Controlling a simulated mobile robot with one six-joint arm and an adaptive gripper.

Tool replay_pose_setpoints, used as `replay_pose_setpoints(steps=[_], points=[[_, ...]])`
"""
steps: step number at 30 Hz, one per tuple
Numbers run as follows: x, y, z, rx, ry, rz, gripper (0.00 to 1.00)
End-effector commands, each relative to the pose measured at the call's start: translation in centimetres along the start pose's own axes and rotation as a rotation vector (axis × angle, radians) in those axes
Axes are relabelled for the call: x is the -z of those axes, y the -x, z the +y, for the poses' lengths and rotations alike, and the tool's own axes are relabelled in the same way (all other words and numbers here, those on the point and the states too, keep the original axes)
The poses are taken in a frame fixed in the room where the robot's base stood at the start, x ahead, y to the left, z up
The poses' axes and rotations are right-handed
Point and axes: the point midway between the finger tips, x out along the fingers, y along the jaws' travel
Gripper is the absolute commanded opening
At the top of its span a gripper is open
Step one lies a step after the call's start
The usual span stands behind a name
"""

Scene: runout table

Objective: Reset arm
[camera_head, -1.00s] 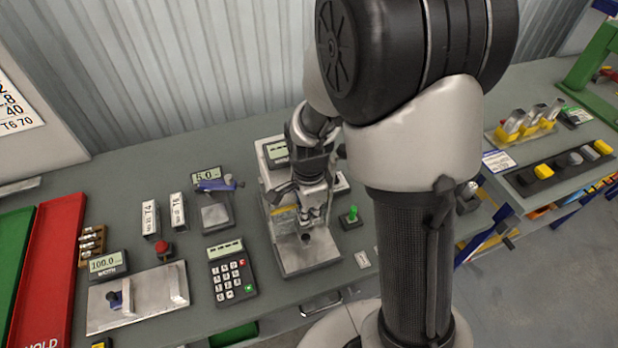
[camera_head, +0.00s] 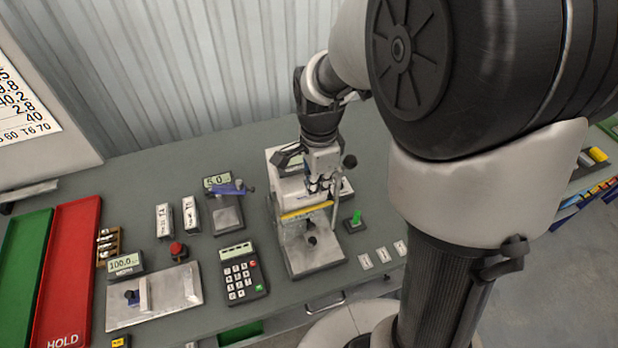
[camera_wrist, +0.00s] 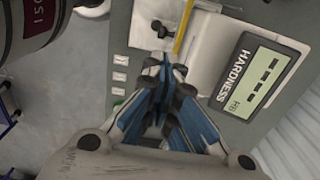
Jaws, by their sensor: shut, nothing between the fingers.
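My gripper (camera_head: 318,186) is shut and empty. In the head view it hangs above the hardness tester (camera_head: 296,215), in front of its upper part. In the wrist view my blue-padded fingers (camera_wrist: 170,72) meet at their tips, over the edge of the tester. The tester's display (camera_wrist: 254,75) reads HARDNESS with dashes and HB. A yellow strip (camera_wrist: 184,27) on the tester lies just beyond the fingertips in that view. Whether the fingers touch the tester cannot be told.
A green button (camera_head: 355,218) and small white labels (camera_head: 383,255) sit right of the tester. A keypad (camera_head: 242,272), a width gauge plate (camera_head: 155,296), and a red tray (camera_head: 68,270) beside a green tray (camera_head: 22,260) lie left. The table's back strip is mostly clear.

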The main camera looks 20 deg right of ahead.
Motion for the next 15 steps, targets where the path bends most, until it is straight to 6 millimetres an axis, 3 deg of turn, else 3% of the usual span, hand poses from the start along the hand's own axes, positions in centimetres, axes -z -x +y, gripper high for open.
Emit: replay_pose_setpoints(steps=[9, 15], points=[[-0.1, 0.4, 0.2, 0.01, 0.028, 0.001, 0.0], [-0.8, 2.2, 3.0, 0.093, 0.325, 0.022, 0.0]])
